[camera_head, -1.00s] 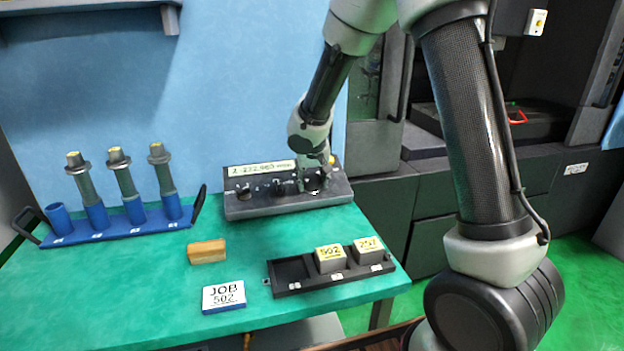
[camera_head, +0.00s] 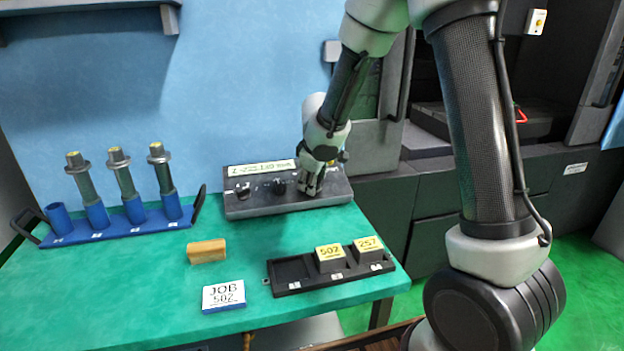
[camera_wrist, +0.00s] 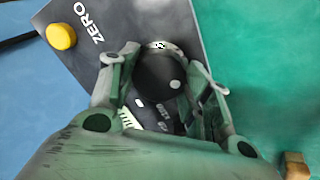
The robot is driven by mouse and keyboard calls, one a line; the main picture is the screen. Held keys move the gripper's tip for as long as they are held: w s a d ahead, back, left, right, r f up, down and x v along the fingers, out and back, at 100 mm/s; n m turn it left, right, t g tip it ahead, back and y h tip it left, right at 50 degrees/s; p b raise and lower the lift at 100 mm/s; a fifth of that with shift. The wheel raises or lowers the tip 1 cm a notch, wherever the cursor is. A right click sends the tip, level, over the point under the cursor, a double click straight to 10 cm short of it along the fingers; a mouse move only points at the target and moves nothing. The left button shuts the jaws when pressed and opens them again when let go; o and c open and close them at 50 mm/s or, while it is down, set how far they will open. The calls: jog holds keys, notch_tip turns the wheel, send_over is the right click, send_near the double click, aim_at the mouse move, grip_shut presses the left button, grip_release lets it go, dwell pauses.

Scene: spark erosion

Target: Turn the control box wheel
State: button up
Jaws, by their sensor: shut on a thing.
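The dark grey control box (camera_head: 246,206) stands at the back of the green table, with a lit readout (camera_head: 262,168) along its top and black knobs on its face. My gripper (camera_head: 311,188) is at the right part of the box. In the wrist view my gripper (camera_wrist: 165,82) has its fingers on either side of a round black wheel (camera_wrist: 160,76) with a pale dot on it, shut on it. A yellow button (camera_wrist: 61,37) marked ZERO is beside it. In the head view my gripper mostly hides the wheel.
A blue rack (camera_head: 120,231) with several upright electrode holders stands at the left. A wooden block (camera_head: 207,251), a JOB 502 card (camera_head: 223,295) and a black tray (camera_head: 290,289) with two labelled blocks lie in front.

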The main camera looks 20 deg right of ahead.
jog(key=n, duration=0.5)
jog(key=shift+s+n, duration=0.1)
jog(key=shift+n, duration=0.2)
jog(key=shift+f+n+y, duration=0.1)
jog(key=shift+n+y, duration=0.3)
jog(key=shift+n, duration=1.7)
jog(key=shift+d, duration=0.1)
jog(key=o, duration=1)
